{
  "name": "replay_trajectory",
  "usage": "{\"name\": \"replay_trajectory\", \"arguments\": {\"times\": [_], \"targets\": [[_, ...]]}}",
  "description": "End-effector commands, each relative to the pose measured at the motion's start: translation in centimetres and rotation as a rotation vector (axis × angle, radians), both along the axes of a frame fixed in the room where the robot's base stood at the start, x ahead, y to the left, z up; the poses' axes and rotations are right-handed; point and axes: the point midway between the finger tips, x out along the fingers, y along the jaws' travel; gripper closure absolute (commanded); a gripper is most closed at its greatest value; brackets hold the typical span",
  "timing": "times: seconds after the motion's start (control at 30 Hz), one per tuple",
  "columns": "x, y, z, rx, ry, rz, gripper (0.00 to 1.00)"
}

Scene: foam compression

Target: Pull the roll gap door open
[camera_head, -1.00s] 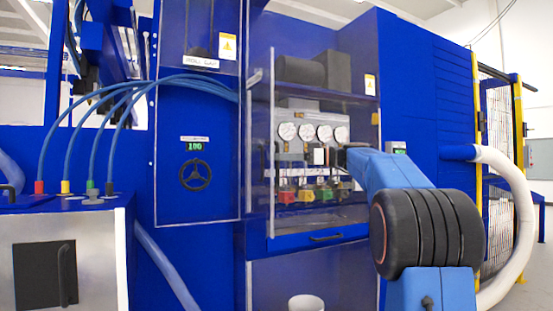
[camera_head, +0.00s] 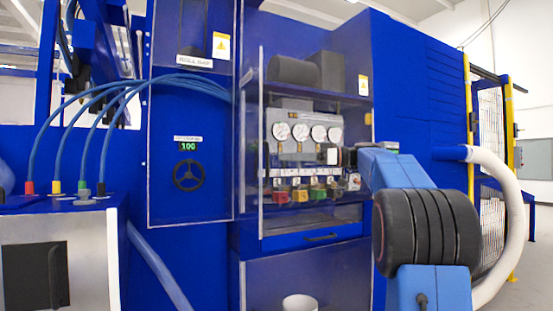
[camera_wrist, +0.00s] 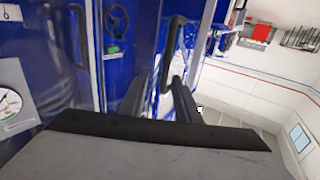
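The roll gap door (camera_head: 165,105) is a tall clear panel left of centre in the head view. It looks shut over a handwheel (camera_head: 187,175) and a green 100 readout (camera_head: 188,147). I see no handle on it there. My gripper (camera_head: 346,156) is seen end-on in front of the gauge cabinet, right of the door. In the wrist view my gripper (camera_wrist: 160,88) has its two dark fingers apart. A black bar handle (camera_wrist: 180,42) stands beyond them, its lower end appearing between the fingers; contact cannot be told. The handwheel (camera_wrist: 117,18) shows near the top.
A gauge cabinet (camera_head: 310,242) with its own bar handle (camera_head: 321,238) adjoins on the right. Blue hoses (camera_head: 75,118) arch to a box (camera_head: 85,235) at left. A white pipe (camera_head: 518,215) curves at right. The wrist view shows another handle (camera_wrist: 80,35).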

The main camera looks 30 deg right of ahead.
Motion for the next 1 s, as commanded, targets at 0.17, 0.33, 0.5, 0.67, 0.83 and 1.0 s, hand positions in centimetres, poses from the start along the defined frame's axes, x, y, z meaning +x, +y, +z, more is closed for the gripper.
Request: {"name": "replay_trajectory", "arguments": {"times": [0.17, 0.33, 0.5, 0.67, 0.83, 1.0], "targets": [[-1.9, -3.2, -0.1, 0.001, 0.001, -0.004, 0.71], [-3.7, -6.0, 0.0, -0.001, 0.001, -0.004, 0.71], [-5.1, -8.1, 0.0, 0.0, 0.0, -0.002, 0.71], [-5.9, -9.3, 0.0, 0.0, 0.0, -0.002, 0.71], [-6.2, -9.6, 0.0, 0.0, 0.0, 0.0, 0.71], [-6.2, -9.6, 0.0, 0.0, 0.0, 0.0, 0.71]]}}
